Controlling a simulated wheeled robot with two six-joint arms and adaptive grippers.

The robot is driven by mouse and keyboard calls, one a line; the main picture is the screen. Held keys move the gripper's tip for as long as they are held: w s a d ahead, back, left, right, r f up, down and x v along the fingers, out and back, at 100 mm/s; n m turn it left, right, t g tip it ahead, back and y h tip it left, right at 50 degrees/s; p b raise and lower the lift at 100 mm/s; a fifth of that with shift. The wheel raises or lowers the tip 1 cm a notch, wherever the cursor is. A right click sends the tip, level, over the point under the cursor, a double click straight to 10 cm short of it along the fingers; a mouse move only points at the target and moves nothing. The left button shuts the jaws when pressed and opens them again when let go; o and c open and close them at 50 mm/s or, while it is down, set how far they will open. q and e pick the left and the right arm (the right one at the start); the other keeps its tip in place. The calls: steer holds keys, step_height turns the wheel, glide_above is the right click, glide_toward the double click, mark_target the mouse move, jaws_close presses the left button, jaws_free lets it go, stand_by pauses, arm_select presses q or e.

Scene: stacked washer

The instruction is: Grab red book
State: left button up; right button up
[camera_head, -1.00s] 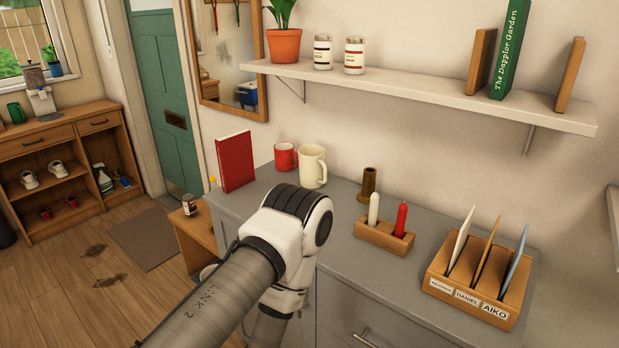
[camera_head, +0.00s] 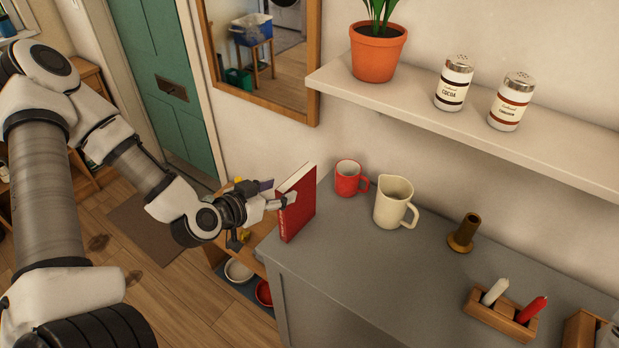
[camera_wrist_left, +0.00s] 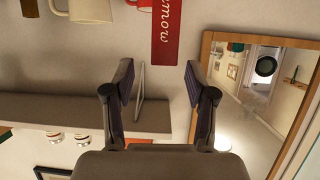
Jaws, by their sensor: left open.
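The red book (camera_head: 298,207) stands upright on the left end of the grey counter (camera_head: 370,270), beside the red mug (camera_head: 349,178). My left gripper (camera_head: 277,194) is open at the book's left side. One finger overlaps the book's edge in the head view. In the left wrist view, the book (camera_wrist_left: 167,35) with pale lettering shows ahead, between the lines of the two open fingers (camera_wrist_left: 157,78). I cannot tell whether the fingertips reach past its edge. No contact is clear. My right gripper is not in view.
A cream mug (camera_head: 393,203), brown candle holder (camera_head: 464,233) and candle block (camera_head: 500,314) stand further right. The shelf (camera_head: 400,103) above bears a potted plant (camera_head: 377,50) and two shakers. A mirror (camera_head: 262,45) hangs behind. Bowls sit low beside the counter.

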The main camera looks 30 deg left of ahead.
mark_target(297, 184)
arm_select(q)
steer(key=b+x, duration=0.2)
steer(key=shift+w+d+f, duration=0.15)
steer(key=shift+w+f, duration=0.1)
steer(key=shift+w+a+f, duration=0.2)
steer(key=shift+w+f, duration=0.15)
steer(key=shift+w, duration=0.25)
steer(key=shift+w+a+f, duration=0.2)
steer(key=shift+w+f, duration=0.15)
steer(key=shift+w, duration=0.3)
steer(key=shift+d+x, duration=0.25)
steer(key=shift+x, duration=0.9)
steer(key=shift+w+d+f, duration=0.1)
steer(key=shift+w, duration=0.2)
steer(key=shift+c, duration=0.3)
steer(key=shift+s, duration=0.15)
steer(key=c, duration=0.6)
steer(key=shift+a, duration=0.25)
jaws_close()
steer(key=shift+d, duration=0.15)
